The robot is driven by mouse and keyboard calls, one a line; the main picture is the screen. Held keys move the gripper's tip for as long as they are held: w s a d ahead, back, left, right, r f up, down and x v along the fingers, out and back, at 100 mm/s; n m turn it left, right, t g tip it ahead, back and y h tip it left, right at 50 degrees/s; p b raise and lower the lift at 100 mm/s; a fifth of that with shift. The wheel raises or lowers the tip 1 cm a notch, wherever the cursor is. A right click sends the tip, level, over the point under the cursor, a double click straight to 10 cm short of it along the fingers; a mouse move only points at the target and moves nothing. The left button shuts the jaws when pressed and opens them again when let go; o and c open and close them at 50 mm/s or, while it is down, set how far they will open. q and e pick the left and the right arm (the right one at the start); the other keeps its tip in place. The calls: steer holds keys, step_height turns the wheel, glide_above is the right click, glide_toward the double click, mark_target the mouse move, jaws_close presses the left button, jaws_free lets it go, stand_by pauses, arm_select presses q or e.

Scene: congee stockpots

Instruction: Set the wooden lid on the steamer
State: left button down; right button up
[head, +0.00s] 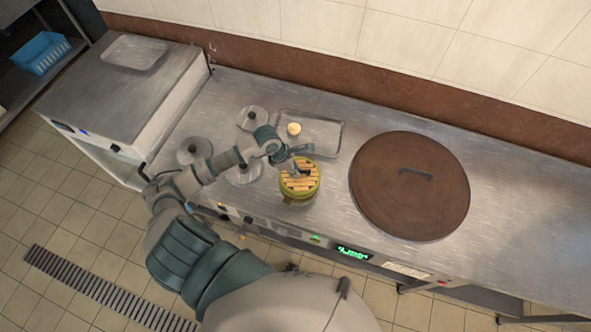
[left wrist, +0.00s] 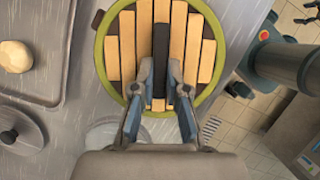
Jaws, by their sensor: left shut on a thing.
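The wooden lid (head: 303,186) is round, with pale slats and a green rim; it also shows in the left wrist view (left wrist: 126,42). My left gripper (head: 297,170) is above the lid's middle, and in the left wrist view its fingers (left wrist: 160,98) are closed on the lid's dark bar handle. Below the lid in the head view a round body shows near the counter's front edge; the lid hides most of it. I cannot tell whether the lid touches it or is held just above. My right gripper is not in view.
A metal tray (head: 325,141) with a pale bun (head: 294,128) lies behind the lid. Several round metal lids with black knobs, one of them here (head: 252,118), lie to the left. A big brown round cover (head: 400,205) is at the right. The counter's far right (head: 530,220) is clear.

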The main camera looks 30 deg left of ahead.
arm_select(q)
steer(key=shift+f+b, duration=0.8)
steer(key=shift+f, duration=0.15)
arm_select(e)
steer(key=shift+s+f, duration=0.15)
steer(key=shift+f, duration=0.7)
arm_select(q)
steer(key=c, duration=1.5)
jaws_free()
steer(key=shift+o, duration=0.2)
steer(key=p+v, duration=0.2)
steer(key=v, duration=0.1)
steer(key=shift+r, duration=0.2)
steer(key=p+v, duration=0.4)
steer(key=v, duration=0.3)
steer(key=shift+a+r, duration=0.15)
steer(key=shift+r, duration=0.1)
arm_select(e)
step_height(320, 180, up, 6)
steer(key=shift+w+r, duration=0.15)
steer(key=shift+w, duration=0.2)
arm_select(q)
steer(key=shift+s, duration=0.1)
